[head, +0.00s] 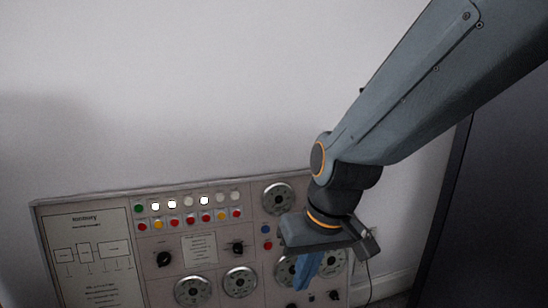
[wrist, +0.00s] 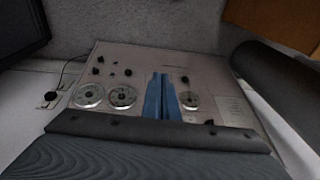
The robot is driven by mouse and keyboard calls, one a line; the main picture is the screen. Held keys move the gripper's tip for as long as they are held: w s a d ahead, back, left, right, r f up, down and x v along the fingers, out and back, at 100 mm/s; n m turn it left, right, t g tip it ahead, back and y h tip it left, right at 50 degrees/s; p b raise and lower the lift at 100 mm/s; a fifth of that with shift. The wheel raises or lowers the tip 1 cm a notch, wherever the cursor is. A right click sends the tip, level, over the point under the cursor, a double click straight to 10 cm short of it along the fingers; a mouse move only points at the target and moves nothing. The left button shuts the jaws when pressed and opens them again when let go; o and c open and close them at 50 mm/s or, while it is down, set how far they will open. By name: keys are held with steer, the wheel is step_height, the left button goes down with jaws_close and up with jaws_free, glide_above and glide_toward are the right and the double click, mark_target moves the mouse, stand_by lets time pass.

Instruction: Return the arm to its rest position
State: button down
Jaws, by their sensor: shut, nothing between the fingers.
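My gripper (head: 305,270) is in front of the right part of the control panel (head: 220,257) in the head view, with its blue fingers pointing down. The fingers are shut with nothing held, and they partly hide a dial behind them. In the wrist view the blue fingertips (wrist: 161,78) lie close together over the panel (wrist: 110,50), between round dials. I cannot tell whether the fingers touch the panel. My arm reaches in from the upper right of the head view.
The panel carries lit white buttons (head: 172,204), coloured buttons, black knobs (head: 163,258) and silver dials (head: 240,281). A dark cabinet-like surface (head: 490,200) stands at the right. A plain wall (head: 200,90) rises behind. The space above the panel at left is clear.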

steer(key=s+d+r+g+h, duration=0.1)
steer(key=s+d+r+g, duration=0.1)
steer(key=s+d, duration=0.45)
steer(key=d+r+m+h+p, duration=0.1)
steer(key=d+r+m+p, duration=0.2)
steer(key=d+r+p, duration=0.4)
steer(key=shift+s+d+r+p, duration=0.2)
steer(key=shift+r+p, duration=0.15)
steer(key=shift+p, duration=4.15)
steer(key=shift+w, duration=0.1)
